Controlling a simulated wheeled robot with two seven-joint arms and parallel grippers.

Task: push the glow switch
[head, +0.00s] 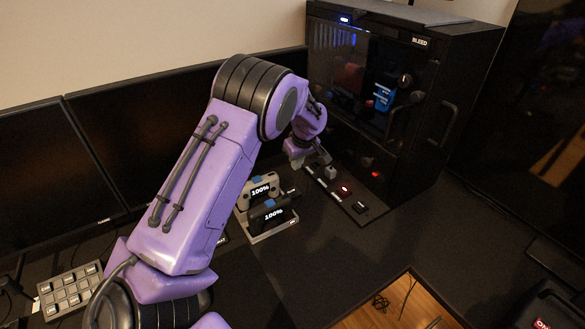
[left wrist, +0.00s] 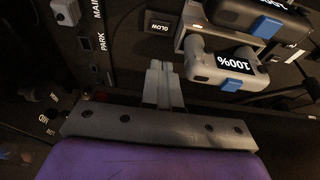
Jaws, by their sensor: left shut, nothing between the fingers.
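The glow switch (left wrist: 170,21) is a small dark plate lettered GLOW. It lies on the black surface at the top middle of the left wrist view. My left gripper (left wrist: 158,68) is shut and empty, its fingertips just below the switch in that picture and apart from it. I cannot tell the height of the tips above the surface. In the head view my left gripper (head: 318,162) reaches down near the black cabinet, and the lettering of the glow switch cannot be read there. My right gripper is not in view.
Two devices showing 100% (head: 262,190) stand in a holder left of the gripper. A strip of switches with a red-lit button (head: 344,188) lies to the right. The black cabinet marked BLEED (head: 420,42) rises behind. Dark monitors (head: 35,180) line the left.

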